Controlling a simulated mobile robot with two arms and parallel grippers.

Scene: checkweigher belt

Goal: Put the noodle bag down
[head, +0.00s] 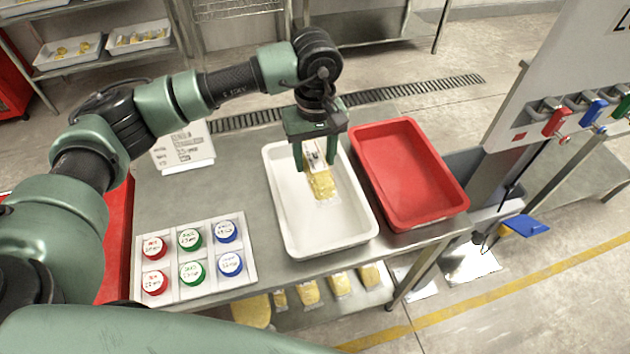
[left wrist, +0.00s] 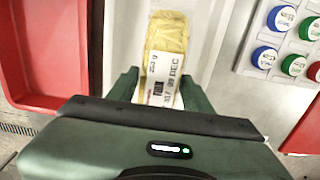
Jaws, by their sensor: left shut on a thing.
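The noodle bag (head: 321,184) is a yellow pack with a white printed label. My left gripper (head: 318,166) is shut on it, with a finger on each side of its label end. The bag is over the white tray (head: 286,222), inside its rim; I cannot tell whether it touches the tray floor. In the left wrist view the noodle bag (left wrist: 166,50) points away from the gripper (left wrist: 158,88), and its label shows print. The right gripper is not seen.
A red tray (head: 408,172) stands right of the white tray. A holder (head: 208,290) with red, green and blue round pieces lies at the left. A white sign (head: 184,150) stands behind. More yellow bags (head: 309,291) lie on the lower shelf.

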